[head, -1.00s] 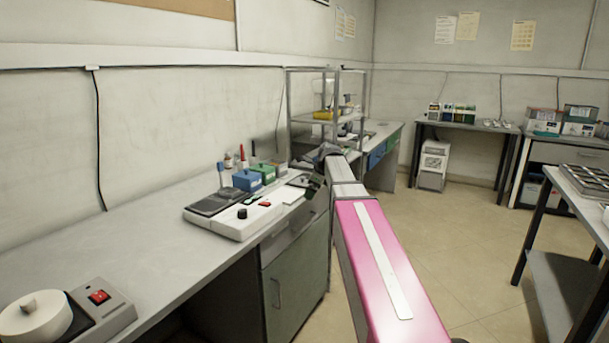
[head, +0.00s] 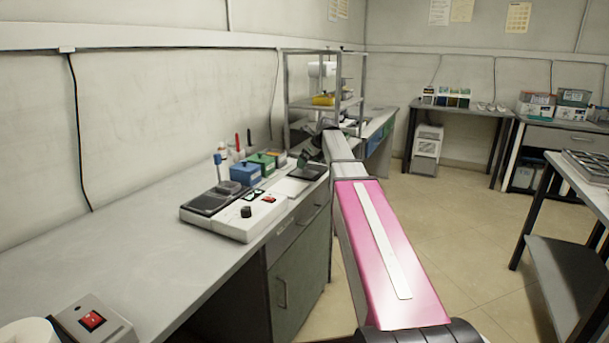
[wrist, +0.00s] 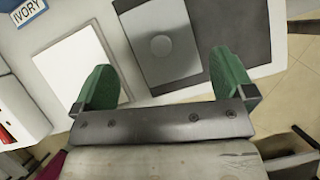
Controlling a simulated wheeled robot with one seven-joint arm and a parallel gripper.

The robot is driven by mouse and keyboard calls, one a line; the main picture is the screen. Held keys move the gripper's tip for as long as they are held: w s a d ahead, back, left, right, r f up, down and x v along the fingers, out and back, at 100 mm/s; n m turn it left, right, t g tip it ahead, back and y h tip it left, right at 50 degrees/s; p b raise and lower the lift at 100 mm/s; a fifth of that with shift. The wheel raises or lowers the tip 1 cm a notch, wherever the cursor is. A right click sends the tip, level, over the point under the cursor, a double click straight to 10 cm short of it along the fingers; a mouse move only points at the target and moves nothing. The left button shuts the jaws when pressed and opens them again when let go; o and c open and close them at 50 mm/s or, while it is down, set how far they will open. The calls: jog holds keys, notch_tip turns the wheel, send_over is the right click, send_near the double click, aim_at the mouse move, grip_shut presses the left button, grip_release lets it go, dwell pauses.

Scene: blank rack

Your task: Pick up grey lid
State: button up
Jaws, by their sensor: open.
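The grey lid (wrist: 157,44) is a flat grey rectangle with a round raised disc in its middle. In the wrist view it lies at the top centre, partly over a darker grey pad (wrist: 236,35). My gripper (wrist: 165,80) has green fingers, spread apart and empty. The fingers show below the lid's near edge, one toward each side; the height gap is hard to judge. In the head view my gripper (head: 308,158) is over the bench's far end, by a dark flat piece (head: 308,173); the lid cannot be told apart from the pad there.
A white card (wrist: 75,62) lies left of the lid; an IVORY label (wrist: 26,10) shows beyond it. On the bench (head: 120,240) stand a white device (head: 235,218), blue box (head: 230,170) and green box (head: 262,161). A metal shelf (head: 288,95) rises behind my gripper.

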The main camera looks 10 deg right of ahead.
jog(key=x, duration=0.5)
jog(key=shift+w+d, duration=0.1)
jog(key=shift+w, duration=0.05)
jog(key=c, duration=0.6)
jog(key=shift+c, duration=0.2)
jog(key=shift+r, duration=0.1)
jog(key=shift+r, duration=0.45)
jog(key=r, duration=0.2)
jog(key=s+r, duration=0.1)
jog(key=shift+a+r, duration=0.35)
jog(key=shift+a, duration=0.05)
jog(key=s+a+r, duration=0.6)
jog(key=a, duration=0.1)
jog(key=w+a+r, duration=0.1)
jog(key=w+a, duration=0.1)
jog(key=w, duration=0.8)
jog(key=w+a, duration=0.3)
jog(key=w, duration=0.8)
jog(key=shift+d+f, duration=0.2)
jog(key=shift+f, duration=2.35)
